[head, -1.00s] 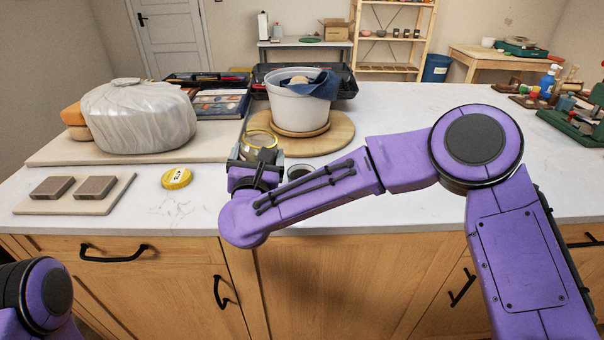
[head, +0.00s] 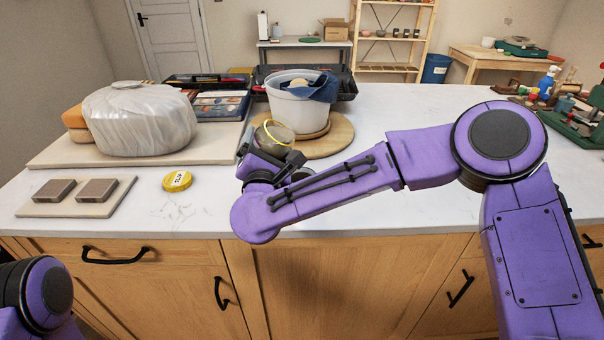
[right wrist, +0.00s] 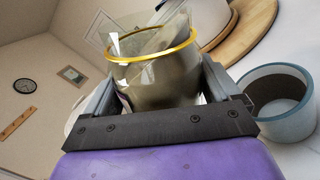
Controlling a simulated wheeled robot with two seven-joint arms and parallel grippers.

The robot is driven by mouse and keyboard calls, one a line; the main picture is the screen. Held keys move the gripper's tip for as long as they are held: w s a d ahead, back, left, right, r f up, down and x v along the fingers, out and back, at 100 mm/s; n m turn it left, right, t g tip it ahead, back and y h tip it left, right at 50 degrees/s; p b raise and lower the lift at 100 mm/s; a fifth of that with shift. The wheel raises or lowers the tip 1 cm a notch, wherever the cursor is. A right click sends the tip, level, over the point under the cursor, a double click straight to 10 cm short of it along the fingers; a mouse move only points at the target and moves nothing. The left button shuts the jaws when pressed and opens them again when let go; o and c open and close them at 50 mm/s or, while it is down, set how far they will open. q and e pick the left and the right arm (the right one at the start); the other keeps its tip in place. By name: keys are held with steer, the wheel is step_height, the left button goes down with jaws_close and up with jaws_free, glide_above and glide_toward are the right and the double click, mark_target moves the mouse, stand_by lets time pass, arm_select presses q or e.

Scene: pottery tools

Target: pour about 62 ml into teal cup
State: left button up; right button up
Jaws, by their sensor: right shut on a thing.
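My right gripper (head: 262,162) is shut on a glass jar (head: 270,138) with a yellow rim and grey-brown contents. The jar is off the counter and tilted to the right in the head view. In the right wrist view the jar (right wrist: 160,78) sits between the fingers (right wrist: 158,98), its mouth facing away from the palm. The teal cup (right wrist: 262,72) stands on the counter to the right of the jar in that view, apart from it. In the head view my right arm mostly hides the cup. No stream is visible. My left gripper is out of view.
A yellow lid (head: 177,181) lies on the counter. A white bucket (head: 297,107) with a blue cloth stands on a round wooden board (head: 338,138) behind the jar. A wrapped clay block (head: 138,118) and two brown blocks (head: 96,190) are at left.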

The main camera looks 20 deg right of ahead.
steer(key=shift+r, duration=0.3)
steer(key=shift+d+m, duration=0.15)
steer(key=shift+m, duration=0.85)
steer(key=shift+s+d+f, duration=0.1)
steer(key=shift+s+d, duration=0.25)
steer(key=shift+d, duration=0.05)
steer(key=shift+s+d+f+m+h, duration=0.15)
steer(key=shift+d+m+h, duration=0.25)
steer(key=shift+m, duration=0.4)
stand_by(0.3)
steer(key=shift+a+f, duration=0.1)
